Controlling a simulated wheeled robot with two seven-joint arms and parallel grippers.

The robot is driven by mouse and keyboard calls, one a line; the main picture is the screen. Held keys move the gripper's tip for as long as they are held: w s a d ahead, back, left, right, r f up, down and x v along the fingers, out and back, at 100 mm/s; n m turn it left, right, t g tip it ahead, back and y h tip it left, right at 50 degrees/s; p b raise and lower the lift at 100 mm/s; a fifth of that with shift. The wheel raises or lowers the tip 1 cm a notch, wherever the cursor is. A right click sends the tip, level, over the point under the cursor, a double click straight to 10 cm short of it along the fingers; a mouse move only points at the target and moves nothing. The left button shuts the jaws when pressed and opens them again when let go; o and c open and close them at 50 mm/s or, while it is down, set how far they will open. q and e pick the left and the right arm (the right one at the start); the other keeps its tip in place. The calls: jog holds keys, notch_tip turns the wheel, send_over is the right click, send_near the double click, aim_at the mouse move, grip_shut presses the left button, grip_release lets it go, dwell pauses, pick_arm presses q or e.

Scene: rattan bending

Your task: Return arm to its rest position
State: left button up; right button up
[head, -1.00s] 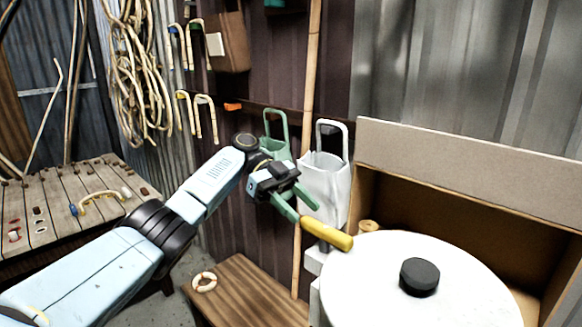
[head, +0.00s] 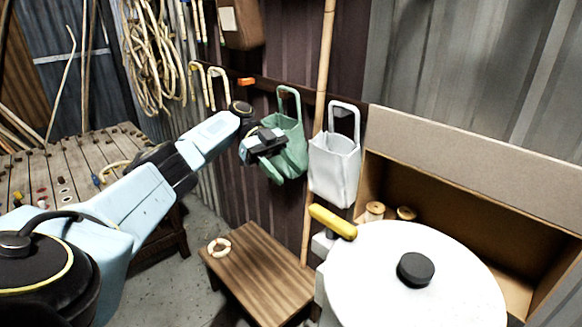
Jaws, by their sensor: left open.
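My left arm comes in from the left of the head view, and its gripper (head: 272,165) is open with nothing visible between its fingers. The gripper overlaps the green bag (head: 292,147) hanging on the dark wall; I cannot tell whether they touch. Its green fingers are hard to tell apart from the bag. The yellow handle (head: 332,221) beside the round white lid (head: 385,290) is apart from the gripper, lower and to the right. My right gripper is not in view.
A white bag (head: 335,168) hangs beside the green one. A small wooden table (head: 262,280) with a pale ring (head: 219,246) stands below. A peg-board bench (head: 50,178) is at the left. An open brown box (head: 455,155) with spools is at the right. Rattan coils (head: 155,60) hang behind.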

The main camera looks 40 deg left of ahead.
pick_arm(q)
jog(key=shift+d, duration=0.1)
dwell(0.3)
jog(key=d+f+n+y+b, duration=0.2)
jog(key=f+n, duration=0.2)
jog(key=f, duration=1)
jog(key=d+f+n+y+b, duration=0.2)
jog(key=f+n+y, duration=0.15)
jog(key=f, duration=1.15)
jog(key=s+d+f+n+y+b, duration=0.1)
jog(key=s+f+n+y+b, duration=0.3)
jog(key=f, duration=0.8)
jog(key=s+d+f+n+p, duration=0.1)
jog(key=s+f, duration=0.6)
jog(key=f, duration=0.5)
jog(key=s+d+f+n+y+b, duration=0.1)
jog(key=s+d+f+y+b, duration=0.1)
jog(key=s+f, duration=0.7)
jog(key=s+d+f+n+y+b, duration=0.2)
jog(key=s+d+f, duration=0.1)
jog(key=s+f, duration=0.55)
jog(key=s+d+f+t+b, duration=0.1)
jog(key=s+d+f, duration=0.2)
jog(key=s, duration=0.4)
jog(key=s+d+f+t+b, duration=0.1)
jog(key=s+d+f+b, duration=0.1)
jog(key=s+d, duration=0.3)
jog(key=s+f+n, duration=0.1)
jog(key=s, duration=0.2)
jog(key=shift+f, duration=0.15)
